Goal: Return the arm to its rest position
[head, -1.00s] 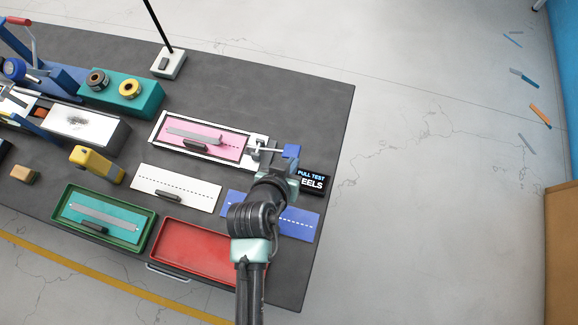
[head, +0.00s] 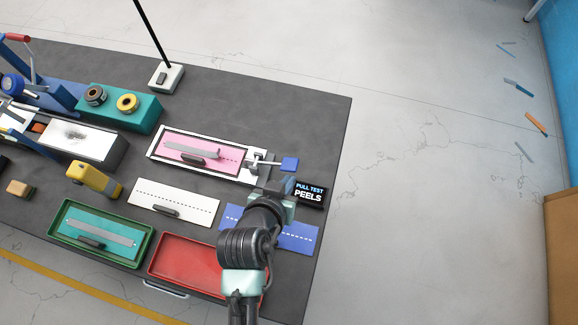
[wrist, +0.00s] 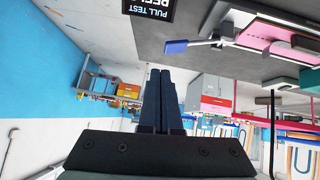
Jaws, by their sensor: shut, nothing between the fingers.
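My arm reaches up from the bottom of the head view over the right part of the dark workbench (head: 300,107). My gripper (wrist: 162,72) shows in the wrist view with its two dark fingers together and nothing between them. In the head view its tip is near the blue-handled clamp (head: 289,164) and the black "PULL TEST PEELS" sign (head: 309,193). The clamp stands at the right end of the white plate that carries a pink board (head: 170,142). In the wrist view the clamp's blue handle (wrist: 175,46) is apart from the fingers.
A blue strip board (head: 298,236) and a red tray (head: 172,270) lie under and beside my arm. A white board (head: 150,195), a green tray (head: 62,236), a yellow tool (head: 92,178) and a teal block with rolls (head: 140,116) are farther left.

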